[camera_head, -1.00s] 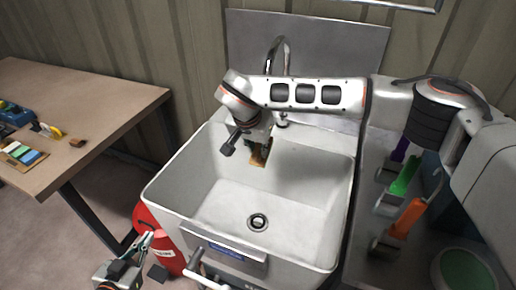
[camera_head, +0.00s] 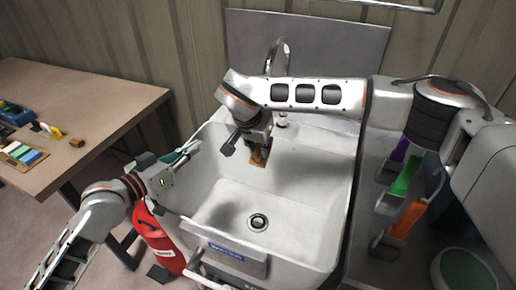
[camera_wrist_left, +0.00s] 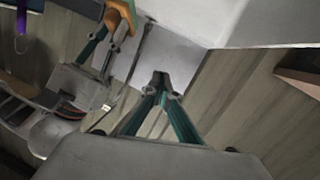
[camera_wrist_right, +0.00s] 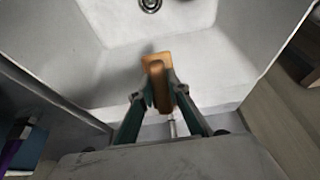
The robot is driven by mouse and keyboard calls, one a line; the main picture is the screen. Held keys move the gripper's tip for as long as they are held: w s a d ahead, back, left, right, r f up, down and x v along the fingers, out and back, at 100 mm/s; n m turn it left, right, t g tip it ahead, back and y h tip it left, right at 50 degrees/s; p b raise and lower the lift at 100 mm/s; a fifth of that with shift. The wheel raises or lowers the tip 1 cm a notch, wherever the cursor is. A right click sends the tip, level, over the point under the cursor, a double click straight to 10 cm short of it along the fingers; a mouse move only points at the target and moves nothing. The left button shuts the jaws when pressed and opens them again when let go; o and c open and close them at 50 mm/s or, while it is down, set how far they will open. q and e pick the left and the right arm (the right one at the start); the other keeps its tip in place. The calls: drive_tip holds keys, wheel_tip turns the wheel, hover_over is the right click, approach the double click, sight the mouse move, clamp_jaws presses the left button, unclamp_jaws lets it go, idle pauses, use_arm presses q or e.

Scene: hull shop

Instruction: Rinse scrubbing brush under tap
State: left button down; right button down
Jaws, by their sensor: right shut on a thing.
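The scrubbing brush (camera_head: 259,158) is a small orange-brown block in the head view. My right gripper (camera_head: 257,148) is shut on it and holds it inside the white sink (camera_head: 215,187), near the back wall and above the drain's level. The brush also shows between the right fingers in the right wrist view (camera_wrist_right: 158,82). The curved metal tap (camera_head: 284,44) stands behind my right arm, which hides its lower part. I cannot tell whether water runs. My left gripper (camera_head: 190,152) is over the sink's left rim; its fingertips meet, empty, in the left wrist view (camera_wrist_left: 162,80).
A wooden table (camera_head: 100,95) with small items is at the far left. Purple, green and orange-handled tools (camera_head: 408,180) hang at right. The sink floor around the drain (camera_head: 257,221) is clear.

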use_arm(q)
drive_tip(key=s+d+r+m+g+h, duration=0.1)
drive_tip(key=s+d+m+g, duration=0.2)
drive_tip(key=d, duration=0.4)
drive_tip(key=s+d+r+m+g+h, duration=0.1)
drive_tip(key=s+d+m+g+h, duration=0.15)
drive_tip(key=d, duration=0.45)
drive_tip(key=s+d+f+m+g+y, duration=0.2)
drive_tip(key=s+d+m+g, duration=0.45)
drive_tip(key=s+d, duration=0.4)
drive_tip(key=s+a+f+m+g+y, duration=0.1)
drive_tip(key=s+a+f+m+y, duration=0.15)
drive_tip(key=s, duration=0.25)
drive_tip(key=s+a+f+m+g+y, duration=0.1)
drive_tip(key=s+f+m+y, duration=0.1)
drive_tip(key=s+m, duration=0.15)
drive_tip(key=s+a+f+m+y, duration=0.2)
drive_tip(key=a+m+y, duration=0.1)
drive_tip(key=a, duration=0.3)
drive_tip(key=s+a+f+m+y, duration=0.2)
drive_tip(key=a+f+m+y, duration=0.15)
drive_tip(key=a, duration=0.25)
drive_tip(key=shift+f, duration=2.5)
drive_tip(key=shift+f+n, duration=0.1)
drive_tip(key=shift+n, duration=0.15)
